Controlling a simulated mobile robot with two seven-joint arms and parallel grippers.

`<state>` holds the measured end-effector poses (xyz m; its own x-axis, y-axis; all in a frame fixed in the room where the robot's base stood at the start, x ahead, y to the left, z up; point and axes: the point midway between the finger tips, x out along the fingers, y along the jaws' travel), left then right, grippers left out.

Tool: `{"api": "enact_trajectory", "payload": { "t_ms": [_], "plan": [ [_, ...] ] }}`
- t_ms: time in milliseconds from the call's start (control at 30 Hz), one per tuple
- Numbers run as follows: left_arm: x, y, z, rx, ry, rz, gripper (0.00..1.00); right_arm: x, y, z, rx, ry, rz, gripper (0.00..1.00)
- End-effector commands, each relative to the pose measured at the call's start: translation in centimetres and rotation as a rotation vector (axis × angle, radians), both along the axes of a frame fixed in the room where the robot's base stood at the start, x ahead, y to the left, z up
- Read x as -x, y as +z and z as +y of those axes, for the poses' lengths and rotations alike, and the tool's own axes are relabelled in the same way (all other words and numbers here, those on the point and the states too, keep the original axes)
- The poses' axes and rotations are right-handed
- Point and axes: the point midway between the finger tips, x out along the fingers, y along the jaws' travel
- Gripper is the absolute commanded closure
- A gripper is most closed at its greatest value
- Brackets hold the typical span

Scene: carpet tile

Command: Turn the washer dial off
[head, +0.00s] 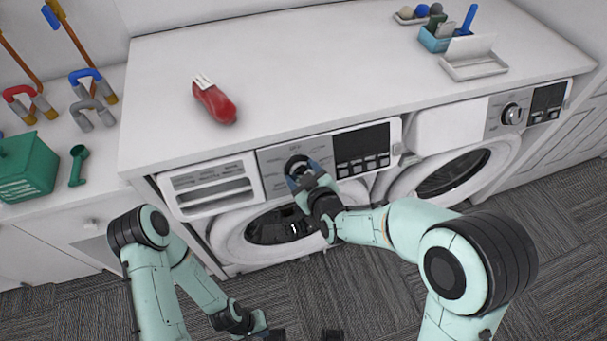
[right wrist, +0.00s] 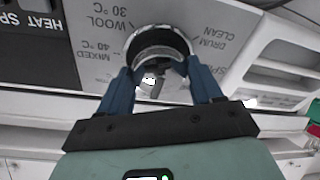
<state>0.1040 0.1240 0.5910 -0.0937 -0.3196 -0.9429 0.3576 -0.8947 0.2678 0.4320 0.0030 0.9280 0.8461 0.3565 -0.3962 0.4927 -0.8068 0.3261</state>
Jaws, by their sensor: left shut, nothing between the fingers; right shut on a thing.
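The washer (head: 225,240) is a white front-loader under the counter, with a round dark door window. Its grey panel carries a round dial (head: 296,163) and a dark display to the dial's right. In the right wrist view the dial (right wrist: 158,42) has a metallic ring and printed programmes around it, such as wool, mixed and drum clean. My right gripper (head: 299,179) is shut on the dial, its blue fingers (right wrist: 155,82) on both sides. Its setting cannot be read. My left gripper (head: 262,322) is shut and empty, low near the bottom edge.
A second machine (head: 512,114) with its own dial stands to the right. A red brush (head: 214,101) lies on the white counter (head: 290,60). A blue caddy (head: 436,40) and a white tray (head: 474,66) stand farther right. A green box (head: 28,165) is at left.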

Motion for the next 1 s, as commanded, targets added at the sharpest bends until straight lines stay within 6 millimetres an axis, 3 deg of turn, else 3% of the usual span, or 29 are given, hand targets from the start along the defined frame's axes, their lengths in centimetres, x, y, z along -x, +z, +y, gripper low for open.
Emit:
{"api": "enact_trajectory", "payload": {
  "t_ms": [667, 700, 767, 1000],
  "plan": [
    [0.02, -0.04, 0.0, 0.0, 0.0, 0.0, 1.0, 0.01, -0.03, -0.04, 0.061, 0.031, -0.017, 0.66],
    [0.02, -0.04, 0.0, 0.0, 0.0, 0.0, 1.0, 0.01, -0.03, -0.04, 0.061, 0.031, -0.017, 0.32],
    [0.02, -0.04, 0.0, 0.0, 0.0, 0.0, 1.0, 0.0, -0.03, -0.05, 0.061, 0.031, -0.017, 0.12],
    [0.02, -0.04, 0.0, 0.0, 0.0, 0.0, 1.0, 0.0, -0.02, -0.03, 0.06, 0.031, -0.018, 0.1]
  ]
}}
